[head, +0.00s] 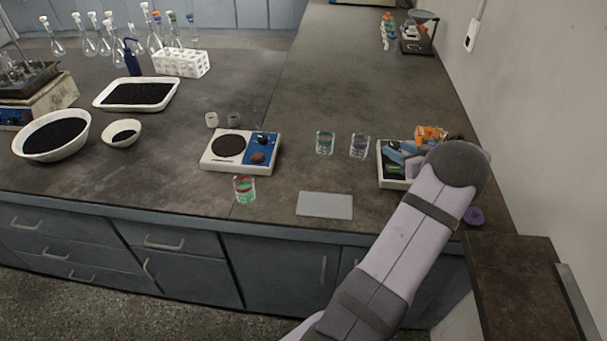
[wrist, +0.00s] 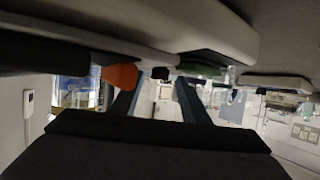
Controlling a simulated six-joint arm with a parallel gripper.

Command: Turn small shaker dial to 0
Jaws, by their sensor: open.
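A low white unit (head: 212,163) with a dark round plate and a blue panel stands on the bench in the head view, and looks like the small shaker. Its panel carries a black dial (head: 263,140) and a reddish-brown knob (head: 258,158). The dial's setting is too small to read. My gripper is well to the right of this unit, over a second white-edged device (head: 393,184), and my forearm partly hides that area. In the wrist view my gripper (wrist: 158,90) is open, with no object visible between its fingers. The dial is not recognisable there.
Two glass beakers (head: 325,143) stand between the unit and my arm. A beaker with red and green (head: 244,190) and a grey plate (head: 325,206) lie in front. Orange items (head: 430,133) are beside my wrist. The wall (head: 530,130) bounds the right side.

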